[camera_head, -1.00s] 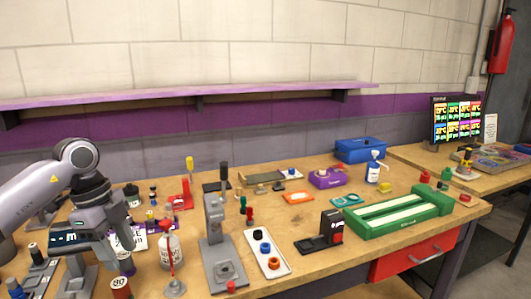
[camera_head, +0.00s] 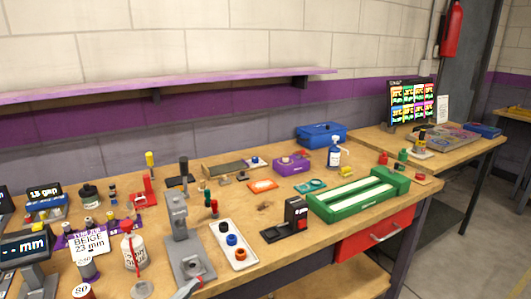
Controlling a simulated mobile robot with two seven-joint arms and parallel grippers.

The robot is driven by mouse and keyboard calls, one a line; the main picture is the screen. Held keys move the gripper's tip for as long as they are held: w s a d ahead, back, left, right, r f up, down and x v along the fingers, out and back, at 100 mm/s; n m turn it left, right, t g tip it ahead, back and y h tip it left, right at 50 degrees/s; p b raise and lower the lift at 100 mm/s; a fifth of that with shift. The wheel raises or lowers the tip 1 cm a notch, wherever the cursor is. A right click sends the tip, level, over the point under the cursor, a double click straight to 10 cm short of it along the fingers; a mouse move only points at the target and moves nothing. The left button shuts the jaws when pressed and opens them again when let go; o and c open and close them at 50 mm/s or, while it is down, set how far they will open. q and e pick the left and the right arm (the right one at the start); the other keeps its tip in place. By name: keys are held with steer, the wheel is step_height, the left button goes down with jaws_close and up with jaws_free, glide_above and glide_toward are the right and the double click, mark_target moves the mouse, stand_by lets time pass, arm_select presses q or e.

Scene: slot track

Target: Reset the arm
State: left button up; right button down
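Neither of my grippers can be made out in the head view, and no arm link shows clearly. A small pale grey piece shows at the bottom edge, beside the grey press stand; I cannot tell what it is. The green slot track (camera_head: 401,179) with two pale channels lies at the right part of the wooden workbench (camera_head: 225,278). Nothing of mine touches it.
The grey press stand (camera_head: 178,217), a white tray (camera_head: 245,257) with coloured rings and a black-and-red device (camera_head: 296,215) stand near the front. A blue box (camera_head: 321,134) and purple box (camera_head: 292,162) are farther back. Small items crowd the left.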

arm_select(q)
steer(key=s+a+f+n+g+y, duration=0.1)
steer(key=s+a+f+n+y, duration=0.1)
steer(key=f, duration=0.5)
steer(key=s+a+f+n+g+y, duration=0.2)
steer(key=s+a+f+n+y, duration=0.1)
steer(key=s+f+y, duration=0.3)
steer(key=s+a+f+n+g+y, duration=0.2)
steer(key=s+a+f+n+y, duration=0.1)
steer(key=s+f, duration=0.4)
steer(key=shift+s+f+n+y+p, duration=0.25)
steer(key=shift+f+n+y+p, duration=0.15)
steer(key=shift+n, duration=0.1)
